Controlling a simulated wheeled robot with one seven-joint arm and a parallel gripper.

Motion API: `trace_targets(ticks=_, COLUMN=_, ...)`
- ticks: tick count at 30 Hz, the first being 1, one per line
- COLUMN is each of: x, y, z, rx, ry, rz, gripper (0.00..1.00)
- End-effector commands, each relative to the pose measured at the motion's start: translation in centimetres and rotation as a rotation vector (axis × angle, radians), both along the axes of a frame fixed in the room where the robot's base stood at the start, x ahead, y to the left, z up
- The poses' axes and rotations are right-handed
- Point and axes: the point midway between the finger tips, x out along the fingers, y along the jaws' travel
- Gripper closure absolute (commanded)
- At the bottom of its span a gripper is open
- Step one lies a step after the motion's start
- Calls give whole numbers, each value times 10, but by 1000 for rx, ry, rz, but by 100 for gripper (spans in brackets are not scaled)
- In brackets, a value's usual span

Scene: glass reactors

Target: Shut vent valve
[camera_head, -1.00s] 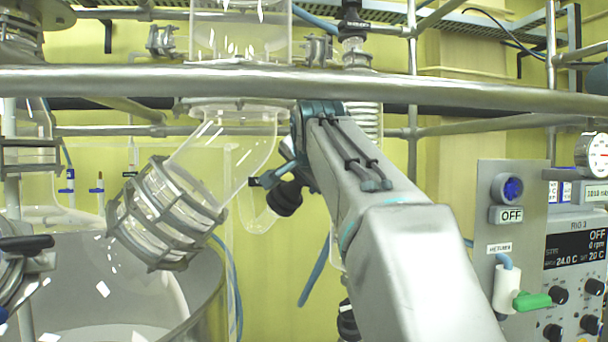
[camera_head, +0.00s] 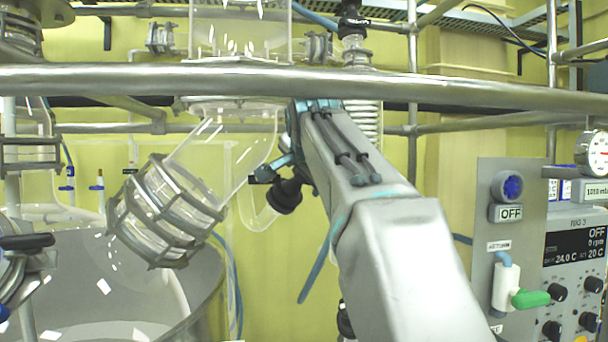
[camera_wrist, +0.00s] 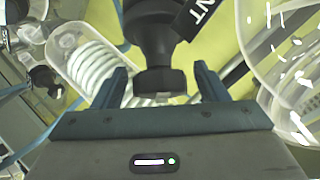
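The vent valve (camera_wrist: 160,45) is a black fitting with a dark tag ending in "NT" at its upper right in the wrist view. My gripper (camera_wrist: 159,72) is open, one finger on each side of the block-shaped near end of the valve. A narrow gap shows on both sides, so the fingers look apart from it. In the head view, a black fitting (camera_head: 285,196) on a bent glass branch is likely this valve. My gripper is mostly hidden there behind my arm; a blue-grey part (camera_head: 291,158) shows beside the fitting. The valve's handle position cannot be told.
A coiled glass tube (camera_wrist: 92,65) is near the gripper. A control panel (camera_head: 575,255) stands at right.

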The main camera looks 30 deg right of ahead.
Motion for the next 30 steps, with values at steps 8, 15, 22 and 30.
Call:
trace_targets(ticks=8, x=0, y=0, z=0, rx=-2, ry=-3, rz=1, gripper=33)
trace_targets(ticks=15, x=-1, y=0, z=-1, rx=-54, ry=-34, rz=66, gripper=33)
trace_targets(ticks=22, x=0, y=1, z=-1, rx=-154, ry=-90, rz=184, gripper=33)
trace_targets(ticks=30, x=0, y=1, z=0, rx=-251, ry=-143, rz=291, gripper=33)
